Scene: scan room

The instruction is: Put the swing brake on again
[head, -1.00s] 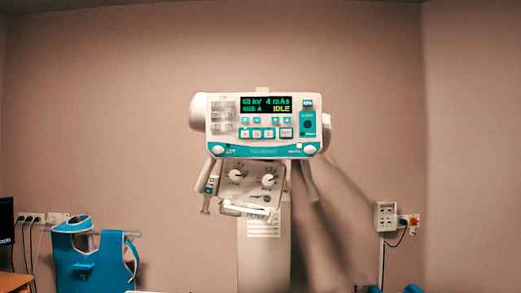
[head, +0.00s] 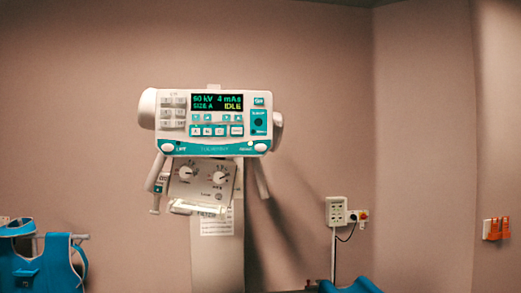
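An X-ray tube head with a control panel (head: 210,122) stands left of the middle in the head view. Its screen (head: 217,102) reads 60 kV, 4 mAs and IDLE. Below it is a collimator box (head: 201,180) with two round dials and a clear ledge at its bottom. Handle bars slope down on both sides, the left handle (head: 158,185) and the right handle (head: 262,180). I cannot tell which part is the swing brake or how it is set. Neither of my grippers is in view.
A pale column (head: 217,255) stands below the head. A blue apron (head: 45,262) hangs at the lower left. A wall socket box (head: 336,211) with a cable is to the right. An orange holder (head: 496,229) is on the far right wall. Blue padding (head: 350,286) shows at the bottom.

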